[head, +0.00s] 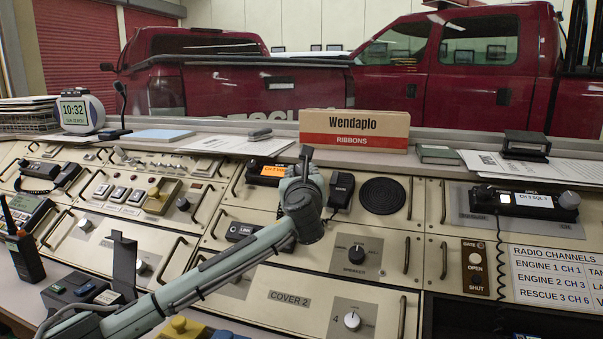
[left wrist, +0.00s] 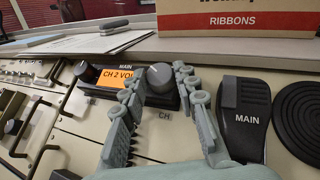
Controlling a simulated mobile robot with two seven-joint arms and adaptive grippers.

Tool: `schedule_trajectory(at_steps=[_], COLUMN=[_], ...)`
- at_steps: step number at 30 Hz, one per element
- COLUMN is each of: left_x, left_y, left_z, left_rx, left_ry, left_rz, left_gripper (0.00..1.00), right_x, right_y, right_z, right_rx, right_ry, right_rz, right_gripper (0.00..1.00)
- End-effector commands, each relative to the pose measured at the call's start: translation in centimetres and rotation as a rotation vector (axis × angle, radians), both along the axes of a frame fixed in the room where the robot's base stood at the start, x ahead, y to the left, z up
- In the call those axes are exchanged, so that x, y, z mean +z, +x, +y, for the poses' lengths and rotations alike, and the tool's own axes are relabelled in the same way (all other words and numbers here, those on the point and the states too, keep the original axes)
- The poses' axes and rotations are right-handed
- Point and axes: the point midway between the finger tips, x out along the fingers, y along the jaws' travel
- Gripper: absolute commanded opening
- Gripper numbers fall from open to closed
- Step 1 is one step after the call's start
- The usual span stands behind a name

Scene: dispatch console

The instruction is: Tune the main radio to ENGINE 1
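The main radio (left wrist: 115,78) has an orange lit display reading CH 2 and VOL, with the rest of the line cut off by my finger. A black VOL knob (left wrist: 85,72) is at its left and a grey CH knob (left wrist: 160,76) at its right. My left gripper (left wrist: 158,84) is open, with one finger at each side of the CH knob; I cannot tell whether they touch it. In the head view my left gripper (head: 300,175) covers the right part of the radio (head: 268,171). My right gripper is not in view.
A channel card (head: 555,275) reads ENGINE 1 CH 3. The MAIN handset (left wrist: 243,118) sits close right of my gripper, beside a round speaker (head: 382,196). A Wendaplo ribbons box (head: 354,130) stands behind. Another radio (head: 525,200) is at the right.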

Motion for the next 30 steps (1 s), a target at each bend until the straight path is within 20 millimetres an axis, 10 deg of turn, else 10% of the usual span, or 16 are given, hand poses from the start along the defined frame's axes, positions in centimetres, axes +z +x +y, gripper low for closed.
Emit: schedule_trajectory(at_steps=[6, 30], left_x=[0.0, 0.3], left_y=[0.0, 0.1], left_z=[0.0, -1.0], left_rx=[0.0, 0.333], left_ry=[0.0, -0.206], left_rz=[0.0, 0.069], left_gripper=[0.01, 0.01], right_x=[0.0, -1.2], right_y=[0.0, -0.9], right_z=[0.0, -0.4], right_rx=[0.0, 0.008], right_ry=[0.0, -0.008], right_rz=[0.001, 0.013], right_gripper=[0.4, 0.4])
